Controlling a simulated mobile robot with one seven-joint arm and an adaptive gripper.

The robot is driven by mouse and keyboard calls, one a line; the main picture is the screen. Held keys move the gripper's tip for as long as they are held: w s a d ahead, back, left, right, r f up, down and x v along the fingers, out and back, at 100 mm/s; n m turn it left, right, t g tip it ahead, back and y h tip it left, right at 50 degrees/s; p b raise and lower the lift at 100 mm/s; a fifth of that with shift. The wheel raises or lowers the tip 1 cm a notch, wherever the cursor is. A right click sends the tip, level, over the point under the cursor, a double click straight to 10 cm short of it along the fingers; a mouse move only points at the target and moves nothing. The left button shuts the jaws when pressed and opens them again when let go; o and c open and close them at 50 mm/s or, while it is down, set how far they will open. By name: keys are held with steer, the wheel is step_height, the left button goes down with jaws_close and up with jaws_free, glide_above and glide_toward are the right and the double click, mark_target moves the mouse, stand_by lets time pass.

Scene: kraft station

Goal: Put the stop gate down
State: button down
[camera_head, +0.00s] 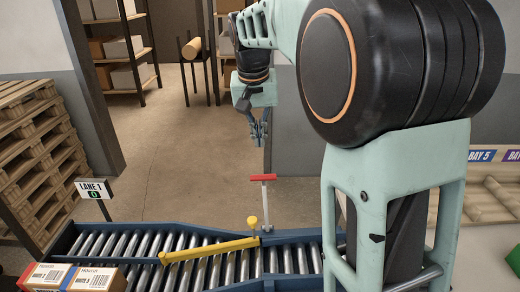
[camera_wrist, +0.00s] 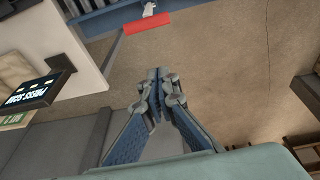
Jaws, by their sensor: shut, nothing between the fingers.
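What looks like the stop gate is a red bar (camera_head: 263,178) on a thin grey post, standing upright at the far side of the roller conveyor (camera_head: 90,242). The red bar also shows at the top of the wrist view (camera_wrist: 147,23). My gripper (camera_head: 258,143) hangs pointing down, above and beyond the red bar in the head view, apart from it. In the wrist view my gripper (camera_wrist: 155,80) has its fingers together with nothing between them. My arm hides part of the conveyor on the right.
A yellow diverter arm (camera_head: 208,249) with a yellow knob (camera_head: 252,221) lies slantwise across the rollers. Boxes (camera_head: 72,277) sit at the conveyor's near left, beside a Lane 1 sign (camera_head: 92,188). Pallets (camera_head: 35,150) are stacked at left. The floor behind the conveyor is clear.

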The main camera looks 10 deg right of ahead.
step_height(320, 180, down, 8)
steer(key=s+p, duration=0.1)
steer(key=shift+s, duration=0.4)
steer(key=shift+d, duration=0.1)
steer(key=shift+s+f, duration=0.1)
steer(key=shift+f, duration=0.1)
